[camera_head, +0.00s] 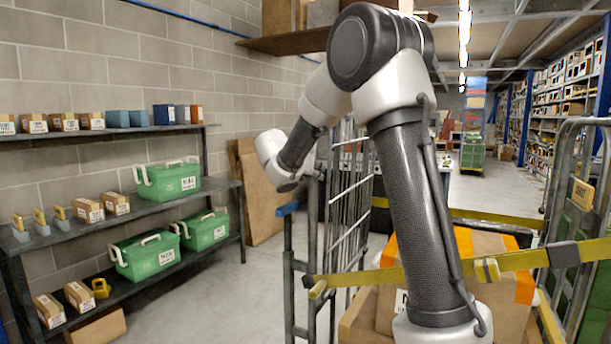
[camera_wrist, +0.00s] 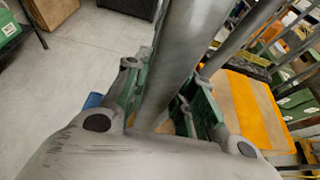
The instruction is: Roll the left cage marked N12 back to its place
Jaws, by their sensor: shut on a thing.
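A grey metal cage frame (camera_head: 349,215) with upright bars stands left of my arm in the head view. I cannot read N12 on it. Brown boxes (camera_head: 480,300) with orange tape sit to its right, with a yellow strap (camera_head: 400,275) across them. In the wrist view, my gripper (camera_wrist: 165,98) is shut on a grey upright post (camera_wrist: 182,55), with green pads on either side of it. The post seems to be part of the cage frame. The fingers are not clearly visible in the head view.
A shelf (camera_head: 110,220) with green cases (camera_head: 170,180) and small boxes stands at left. A brown board (camera_head: 260,190) leans on the wall. Another barred side (camera_head: 560,200) with a yellow plate (camera_head: 582,194) stands at right. Floor (camera_head: 215,300) is clear between shelf and frame.

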